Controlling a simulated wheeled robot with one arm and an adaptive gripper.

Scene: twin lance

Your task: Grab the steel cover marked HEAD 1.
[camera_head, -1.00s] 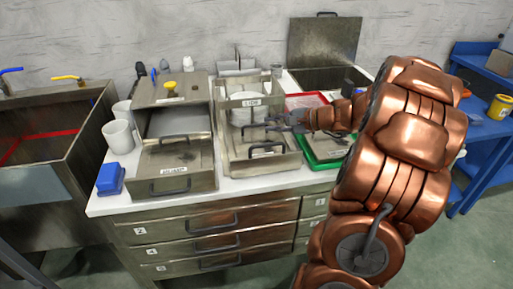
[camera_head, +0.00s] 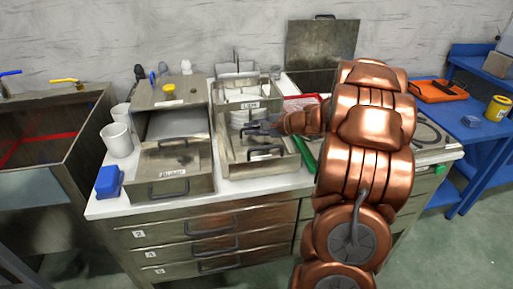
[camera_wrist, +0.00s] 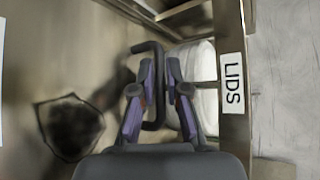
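No HEAD 1 marking is readable in either view, so I cannot tell which steel part bears it. A dark bar handle (camera_wrist: 160,75) shows in the wrist view, on steel in or beside the rack labelled LIDS (camera_wrist: 232,125). In the head view this rack (camera_head: 222,150) stands mid-counter, with a dark handle (camera_head: 264,152) near its front. My gripper (camera_wrist: 158,68) is open, and the wrist view shows the handle's bar between its fingers. They do not appear closed on it; contact is unclear. In the head view my gripper (camera_head: 262,128) is over the rack.
A steel box (camera_head: 200,182) with a front handle stands left of the rack. White cups (camera_head: 116,140) and a blue block (camera_head: 109,182) are at the counter's left end. A green tray edge lies right of the rack, partly behind my arm. A raised steel lid (camera_head: 320,48) stands behind.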

